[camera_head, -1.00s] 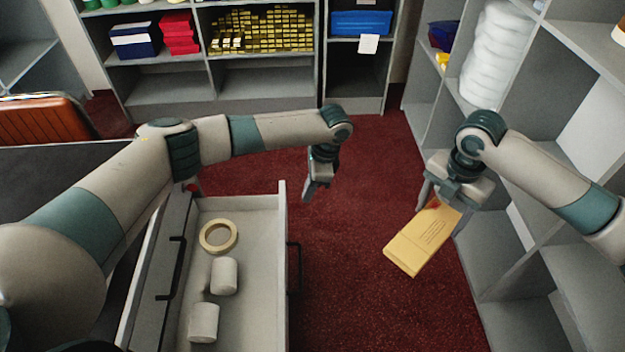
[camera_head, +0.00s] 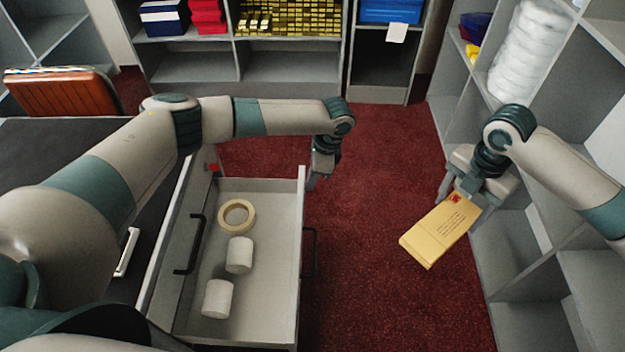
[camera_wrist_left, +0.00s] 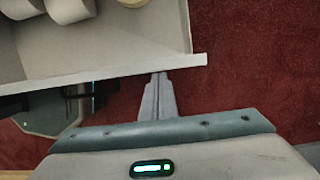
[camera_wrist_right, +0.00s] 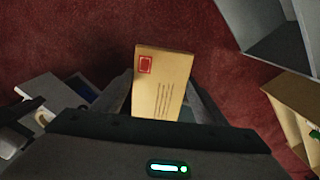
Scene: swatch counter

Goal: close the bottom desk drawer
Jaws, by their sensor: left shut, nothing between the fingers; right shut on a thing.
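The bottom desk drawer (camera_head: 262,192) is pulled out, pale grey, with a dark handle on its front panel (camera_head: 301,215) facing right. Inside are a tape ring (camera_head: 237,216) and two white rolls (camera_head: 239,255). My left gripper (camera_head: 313,184) is shut and empty at the far end of the front panel. In the left wrist view its fingertips (camera_wrist_left: 160,76) lie close by the panel's end; I cannot tell whether they touch. My right gripper (camera_head: 466,196) is shut on a yellow envelope (camera_head: 437,232), which also shows in the right wrist view (camera_wrist_right: 162,85), clear of the drawer.
The desk (camera_head: 60,150) is at the left, with another, shut drawer handle (camera_head: 196,245) above the open drawer. Shelves (camera_head: 290,68) stand at the back and a grey shelf unit (camera_head: 510,260) at the right. Red carpet (camera_head: 360,300) between is clear.

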